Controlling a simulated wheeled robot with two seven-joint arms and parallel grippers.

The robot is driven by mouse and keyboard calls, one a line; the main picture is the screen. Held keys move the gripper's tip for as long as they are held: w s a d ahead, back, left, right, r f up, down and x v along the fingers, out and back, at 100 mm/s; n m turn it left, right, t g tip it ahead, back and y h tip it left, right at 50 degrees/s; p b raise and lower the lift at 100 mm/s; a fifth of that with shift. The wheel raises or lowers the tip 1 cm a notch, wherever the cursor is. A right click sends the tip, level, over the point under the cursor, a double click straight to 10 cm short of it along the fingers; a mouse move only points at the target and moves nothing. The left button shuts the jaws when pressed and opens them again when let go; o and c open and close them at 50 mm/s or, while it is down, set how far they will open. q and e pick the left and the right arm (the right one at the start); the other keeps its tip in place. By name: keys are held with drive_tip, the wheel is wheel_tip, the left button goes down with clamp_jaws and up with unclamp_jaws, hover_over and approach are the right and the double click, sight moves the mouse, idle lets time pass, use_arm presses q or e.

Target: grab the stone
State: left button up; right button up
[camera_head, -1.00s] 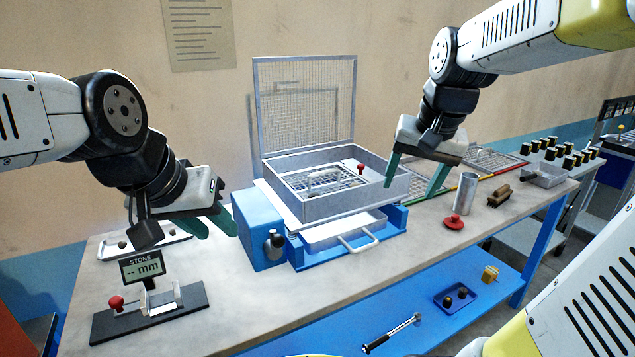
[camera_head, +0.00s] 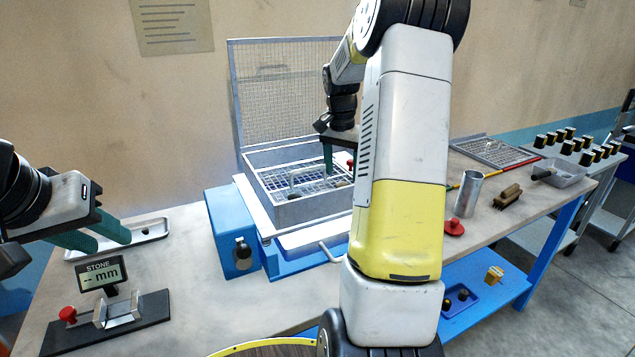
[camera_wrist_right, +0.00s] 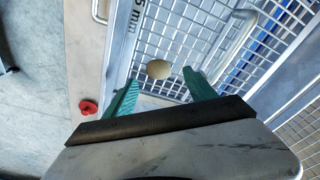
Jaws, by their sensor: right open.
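A tan, rounded stone (camera_wrist_right: 158,69) lies on the wire mesh of the sieve frame (camera_wrist_right: 120,45), which is marked "5 mm". In the right wrist view my right gripper (camera_wrist_right: 160,77) is open, with its green fingers on either side of the stone's near edge; whether they touch it I cannot tell. In the head view one green finger of the right gripper (camera_head: 327,158) shows over the sieve box (camera_head: 300,211); my arm hides the rest. My left gripper (camera_head: 110,242) is open and empty at the left, near a white tray (camera_head: 150,229).
A mesh lid (camera_head: 285,90) stands upright behind the box. A handle (camera_wrist_right: 238,40) crosses the mesh right of the stone. A "STONE -- mm" gauge (camera_head: 103,272) stands front left.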

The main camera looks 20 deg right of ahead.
sight(343, 184)
wheel_tip(343, 184, down, 4)
drive_tip(key=shift+d+f, duration=0.1)
clamp_jaws()
idle(0.4)
